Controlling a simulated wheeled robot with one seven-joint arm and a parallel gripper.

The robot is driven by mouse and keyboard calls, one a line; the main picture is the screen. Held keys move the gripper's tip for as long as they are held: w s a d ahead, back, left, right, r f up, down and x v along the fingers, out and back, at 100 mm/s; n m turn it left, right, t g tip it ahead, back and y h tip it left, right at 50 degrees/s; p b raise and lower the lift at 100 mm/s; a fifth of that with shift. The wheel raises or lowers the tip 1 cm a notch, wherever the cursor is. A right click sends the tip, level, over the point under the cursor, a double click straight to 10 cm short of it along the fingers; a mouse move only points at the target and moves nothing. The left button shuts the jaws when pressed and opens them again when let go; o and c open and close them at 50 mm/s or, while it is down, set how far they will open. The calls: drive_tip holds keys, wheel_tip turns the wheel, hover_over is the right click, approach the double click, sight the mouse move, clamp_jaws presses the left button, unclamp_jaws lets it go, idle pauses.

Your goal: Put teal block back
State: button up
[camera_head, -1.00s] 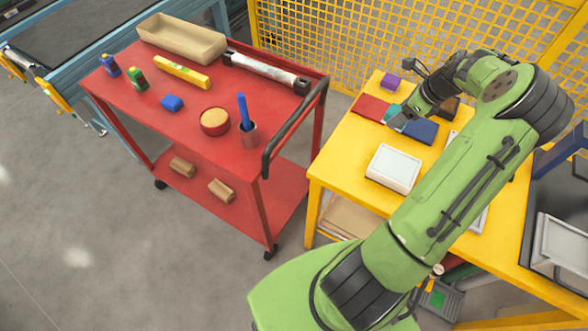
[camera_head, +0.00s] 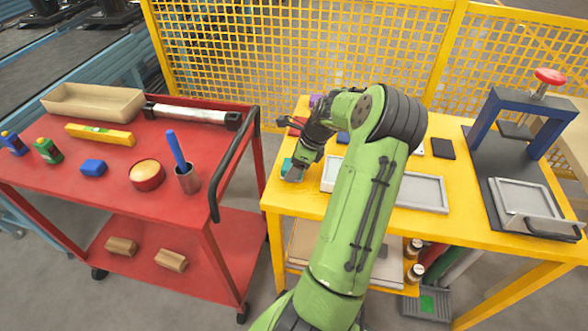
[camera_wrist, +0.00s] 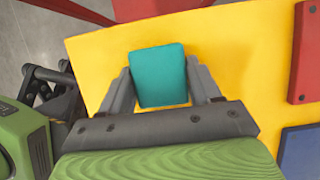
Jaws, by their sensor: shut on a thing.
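The teal block (camera_wrist: 159,76) sits between the two fingers of my gripper (camera_wrist: 161,84) in the wrist view, over the yellow table top. My gripper (camera_head: 291,174) is shut on it. In the head view only a sliver of the teal block (camera_head: 287,165) shows beside the fingers, near the left edge of the yellow table (camera_head: 278,200). I cannot tell whether the block touches the table or hangs just above it.
A red pad (camera_wrist: 306,52) and a blue pad (camera_wrist: 300,150) lie right of the block in the wrist view. A purple block (camera_head: 317,100) is farther back. A pale tray (camera_head: 330,174) lies right of my gripper. A red cart (camera_head: 110,165) stands left.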

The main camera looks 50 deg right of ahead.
drive_tip(key=o, duration=1)
